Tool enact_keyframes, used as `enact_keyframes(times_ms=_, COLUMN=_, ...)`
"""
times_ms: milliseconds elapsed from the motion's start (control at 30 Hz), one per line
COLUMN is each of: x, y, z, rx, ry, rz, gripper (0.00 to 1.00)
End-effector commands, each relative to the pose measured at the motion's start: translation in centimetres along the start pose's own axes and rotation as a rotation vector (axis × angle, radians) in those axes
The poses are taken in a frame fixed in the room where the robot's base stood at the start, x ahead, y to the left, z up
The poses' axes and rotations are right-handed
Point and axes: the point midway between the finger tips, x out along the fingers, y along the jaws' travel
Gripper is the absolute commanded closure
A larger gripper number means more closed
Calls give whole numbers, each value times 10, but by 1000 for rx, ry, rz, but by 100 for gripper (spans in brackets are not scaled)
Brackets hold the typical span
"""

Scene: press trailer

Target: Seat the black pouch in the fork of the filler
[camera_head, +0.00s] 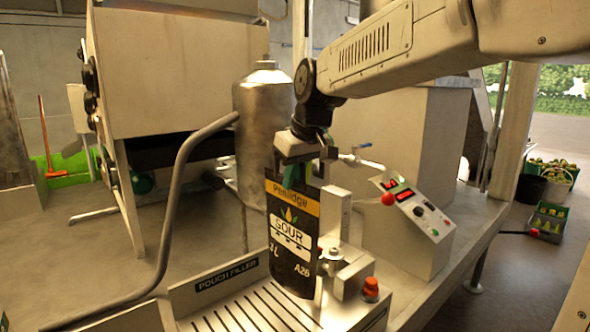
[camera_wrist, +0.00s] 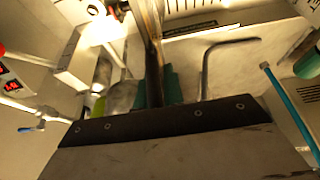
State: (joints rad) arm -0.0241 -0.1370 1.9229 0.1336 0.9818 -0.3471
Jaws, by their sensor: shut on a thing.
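The black pouch (camera_head: 292,235), with an orange band and the words "Penlidge" and "SOUR", hangs upright, slightly tilted, in the head view. My gripper (camera_head: 308,172) is shut on its top edge. In the wrist view the pouch (camera_wrist: 152,50) shows edge-on as a dark strip between the teal fingers of my gripper (camera_wrist: 158,86). The pouch filler (camera_head: 228,276) has a slotted tray below the pouch and a pale upright with a metal fitting (camera_head: 350,270) just right of it. The pouch hides part of the filler; I cannot make out the fork or whether the pouch touches it.
A control box (camera_head: 415,205) with red displays is to the right. A bent pipe (camera_head: 180,190) rises on the left, and a steel tank (camera_head: 263,120) stands behind. Crates of fruit (camera_head: 548,222) are at far right.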

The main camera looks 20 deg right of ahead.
Motion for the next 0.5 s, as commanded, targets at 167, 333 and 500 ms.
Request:
enact_keyframes(times_ms=167, x=10, y=1, z=5, rx=2, ry=-1, rz=0, gripper=100)
enact_keyframes(times_ms=333, x=20, y=2, z=9, rx=3, ry=-1, rz=1, gripper=100)
enact_keyframes(times_ms=500, x=29, y=2, z=13, rx=4, ry=0, rz=1, gripper=100)
